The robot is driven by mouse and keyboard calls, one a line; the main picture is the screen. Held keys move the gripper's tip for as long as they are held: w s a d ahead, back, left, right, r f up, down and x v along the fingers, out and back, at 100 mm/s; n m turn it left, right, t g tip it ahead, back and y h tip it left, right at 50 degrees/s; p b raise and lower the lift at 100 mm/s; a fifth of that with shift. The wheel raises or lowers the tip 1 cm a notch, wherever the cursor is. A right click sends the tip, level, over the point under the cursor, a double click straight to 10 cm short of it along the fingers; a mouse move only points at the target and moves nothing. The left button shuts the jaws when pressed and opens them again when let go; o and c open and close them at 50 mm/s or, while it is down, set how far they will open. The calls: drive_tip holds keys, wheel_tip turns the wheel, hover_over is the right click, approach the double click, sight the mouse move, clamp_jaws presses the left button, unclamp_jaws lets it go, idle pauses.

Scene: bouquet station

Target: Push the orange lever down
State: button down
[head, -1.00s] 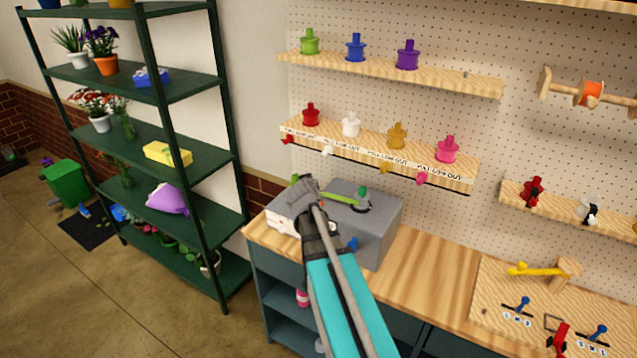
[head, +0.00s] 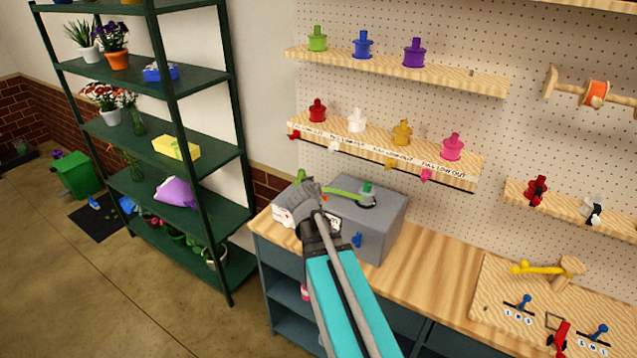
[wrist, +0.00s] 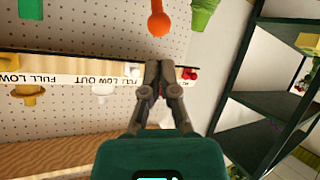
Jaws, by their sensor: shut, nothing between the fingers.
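The orange lever (wrist: 158,18) shows at the top of the wrist view, with a rounded knob end. It is cut off by the picture edge. In the head view I cannot make it out clearly; my gripper covers that part of the grey box (head: 385,222). My gripper (wrist: 166,70) is shut and empty, its two fingers together. In the wrist view its tips are just below the knob, with a visible gap in the picture. In the head view my gripper (head: 309,190) is over the left part of the grey box.
A green lever (head: 345,193) is on the box beside my gripper, and a small blue lever (head: 357,240) is on its front. Shelves of coloured pegs (head: 402,133) hang behind. A dark green rack (head: 200,180) stands left.

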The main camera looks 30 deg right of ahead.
drive_tip(key=shift+s+a+r, duration=0.15)
drive_tip(key=shift+s+a, duration=0.7)
drive_tip(key=shift+s, duration=0.05)
drive_tip(key=shift+s+a+r, duration=0.15)
drive_tip(key=shift+s+a, duration=0.65)
drive_tip(key=shift+s, duration=0.05)
drive_tip(key=shift+f, duration=0.1)
drive_tip(key=s+a+f+n+g+y+b, duration=0.4)
drive_tip(key=s+a+f+g+y, duration=0.3)
drive_tip(key=s+a+f, duration=0.8)
drive_tip(key=a+g+b, duration=0.1)
drive_tip(key=a+g, duration=0.1)
drive_tip(key=g, duration=0.1)
drive_tip(key=shift+s+a+f+y, duration=0.2)
drive_tip(key=shift+f+y, duration=0.1)
drive_tip(key=shift+f, duration=0.05)
